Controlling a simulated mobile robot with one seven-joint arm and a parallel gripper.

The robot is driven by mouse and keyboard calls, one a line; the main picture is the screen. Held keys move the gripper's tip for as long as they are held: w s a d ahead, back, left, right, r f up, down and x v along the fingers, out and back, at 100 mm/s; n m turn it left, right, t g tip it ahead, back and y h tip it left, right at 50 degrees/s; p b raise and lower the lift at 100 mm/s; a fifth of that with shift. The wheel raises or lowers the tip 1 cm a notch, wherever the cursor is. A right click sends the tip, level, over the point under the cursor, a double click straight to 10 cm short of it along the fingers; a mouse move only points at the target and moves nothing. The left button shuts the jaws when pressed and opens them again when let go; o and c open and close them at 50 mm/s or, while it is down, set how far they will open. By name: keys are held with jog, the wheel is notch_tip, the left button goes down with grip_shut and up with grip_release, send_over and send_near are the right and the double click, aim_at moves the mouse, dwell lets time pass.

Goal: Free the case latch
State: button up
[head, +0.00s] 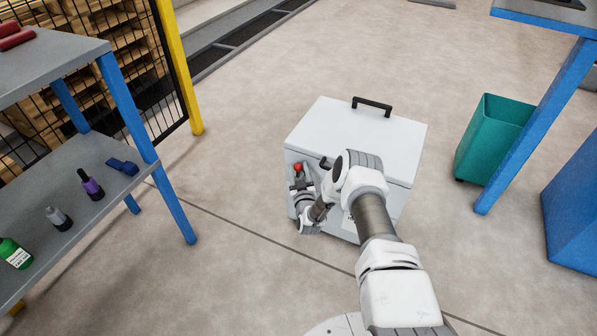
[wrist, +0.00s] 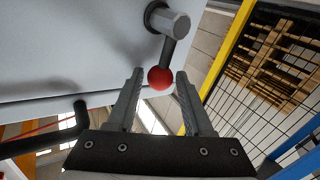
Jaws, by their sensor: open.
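The case (head: 335,125) is a white box on the floor, with a black handle (head: 372,104) on its lid. Its latch is a short dark lever from a grey hub (wrist: 172,22), ending in a red ball knob (wrist: 160,79); the knob also shows in the head view (head: 298,167). My arm hides part of the case front.
A grey shelf (head: 60,190) with blue legs stands at the left, holding bottles (head: 90,184) and a blue item (head: 122,166). A yellow post (head: 180,70) and mesh fence stand behind it. A green bin (head: 488,140) is at the right. Floor around the case is clear.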

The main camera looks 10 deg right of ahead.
grip_shut()
jog(key=shift+s, duration=0.1)
dwell(1.2)
